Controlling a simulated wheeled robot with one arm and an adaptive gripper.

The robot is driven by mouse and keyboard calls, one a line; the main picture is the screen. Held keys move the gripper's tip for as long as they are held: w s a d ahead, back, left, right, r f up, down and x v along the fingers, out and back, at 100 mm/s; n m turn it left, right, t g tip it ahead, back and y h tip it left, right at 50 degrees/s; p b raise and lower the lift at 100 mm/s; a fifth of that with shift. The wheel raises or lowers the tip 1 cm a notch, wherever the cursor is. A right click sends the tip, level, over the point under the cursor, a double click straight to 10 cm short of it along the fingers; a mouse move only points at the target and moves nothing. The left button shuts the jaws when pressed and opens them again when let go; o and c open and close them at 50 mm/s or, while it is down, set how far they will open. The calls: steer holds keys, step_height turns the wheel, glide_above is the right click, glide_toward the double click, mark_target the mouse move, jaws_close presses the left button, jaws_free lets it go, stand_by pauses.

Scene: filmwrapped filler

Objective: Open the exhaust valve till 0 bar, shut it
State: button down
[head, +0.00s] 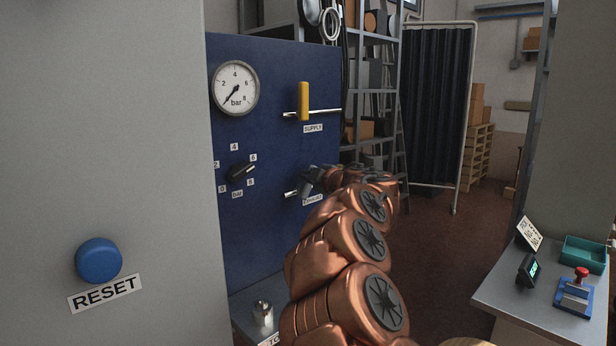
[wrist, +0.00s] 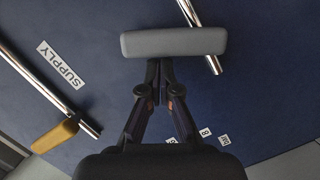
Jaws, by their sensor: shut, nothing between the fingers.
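The exhaust valve's grey handle (wrist: 175,42) lies across its steel pipe (wrist: 214,62) in the wrist view, roughly crosswise to it. My gripper (wrist: 158,64) is shut and empty, its fingertips at the handle's near long side; I cannot tell if they touch it. In the head view my gripper (head: 322,176) is at the exhaust valve, largely hiding it; a pipe stub (head: 290,194) and part of the EXHAUST label (head: 312,200) show. The gauge (head: 236,88) has its needle pointing to the lower left, at about 0 bar.
The yellow supply handle (head: 303,101) stands upright, crosswise to its pipe. A black selector knob (head: 242,171) is on the blue panel (head: 270,75). A blue RESET button (head: 99,260) is on the grey wall at left. A bench (head: 500,285) stands at right.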

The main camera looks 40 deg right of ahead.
steer(key=shift+r+p, duration=0.2)
steer(key=shift+p, duration=0.4)
steer(key=shift+d+m+p, duration=0.35)
steer(key=shift+m+p, duration=0.35)
steer(key=shift+p, duration=0.85)
steer(key=shift+m+g+y, duration=0.3)
steer(key=shift+m, duration=0.4)
steer(key=shift+w+d+f+p, duration=0.1)
steer(key=shift+d+f+p, duration=0.45)
steer(key=shift+p, duration=0.85)
steer(key=shift+w+d+f+p, duration=0.15)
steer(key=shift+d+f+p, duration=0.15)
steer(key=shift+d+p, duration=0.8)
steer(key=shift+w+d+f+p, duration=0.1)
steer(key=shift+d+f+p, duration=0.3)
steer(key=shift+p, duration=1.25)
steer(key=shift+d+f, duration=0.1)
steer(key=shift+f, duration=0.05)
